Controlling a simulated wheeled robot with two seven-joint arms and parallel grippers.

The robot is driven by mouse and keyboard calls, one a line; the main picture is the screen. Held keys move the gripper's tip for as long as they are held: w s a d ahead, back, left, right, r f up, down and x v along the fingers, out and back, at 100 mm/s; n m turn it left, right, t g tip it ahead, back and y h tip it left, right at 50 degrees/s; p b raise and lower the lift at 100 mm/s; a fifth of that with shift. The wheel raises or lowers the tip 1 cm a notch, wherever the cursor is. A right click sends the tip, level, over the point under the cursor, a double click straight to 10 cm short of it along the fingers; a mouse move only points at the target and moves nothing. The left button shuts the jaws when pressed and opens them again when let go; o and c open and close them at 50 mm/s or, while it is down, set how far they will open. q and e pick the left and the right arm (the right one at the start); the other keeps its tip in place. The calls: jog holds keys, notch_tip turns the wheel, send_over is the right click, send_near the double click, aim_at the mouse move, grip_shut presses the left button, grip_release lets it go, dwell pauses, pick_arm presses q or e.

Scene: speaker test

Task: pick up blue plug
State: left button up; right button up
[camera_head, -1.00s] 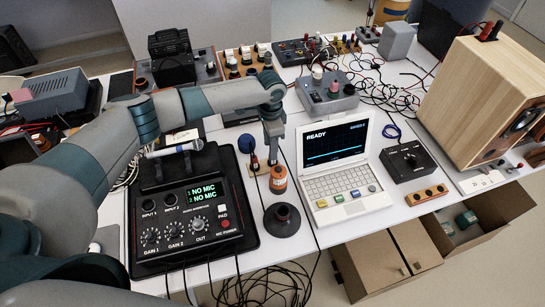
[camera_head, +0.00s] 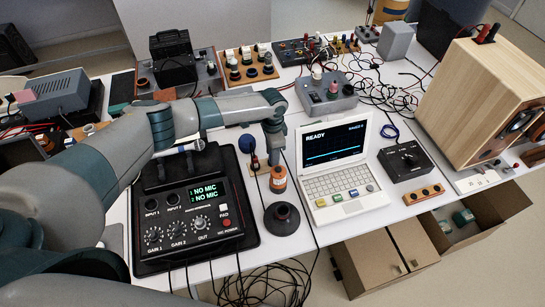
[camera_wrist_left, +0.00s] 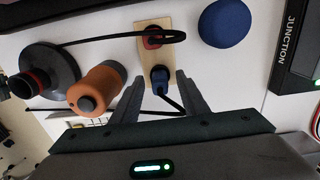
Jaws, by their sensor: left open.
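The blue plug (camera_wrist_left: 160,77) stands in a small wooden plate (camera_wrist_left: 149,56) in the left wrist view, with a black cable running from it. A red piece (camera_wrist_left: 152,37) sits on the same plate, with a black cable looping beside it. My left gripper (camera_wrist_left: 158,88) is open, its fingers on either side of the blue plug with gaps visible. I cannot tell how far above the plate the fingertips are. In the head view my left gripper (camera_head: 275,155) is over the table by the orange bottle (camera_head: 278,180) and hides the plug. My right gripper is in neither view.
The orange bottle (camera_wrist_left: 97,89) and a dark cone-shaped stand (camera_wrist_left: 48,78) are left of the gripper in the wrist view. A blue ball (camera_wrist_left: 225,22) is near the plate. The white laptop (camera_head: 335,170) and audio interface (camera_head: 195,212) flank the area.

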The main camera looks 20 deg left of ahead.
pick_arm(q)
grip_shut()
jog(key=shift+r, duration=0.15)
notch_tip(320, 180, up, 9)
jog(key=b, duration=0.3)
jog(key=shift+f, duration=0.2)
jog(key=shift+r, duration=0.6)
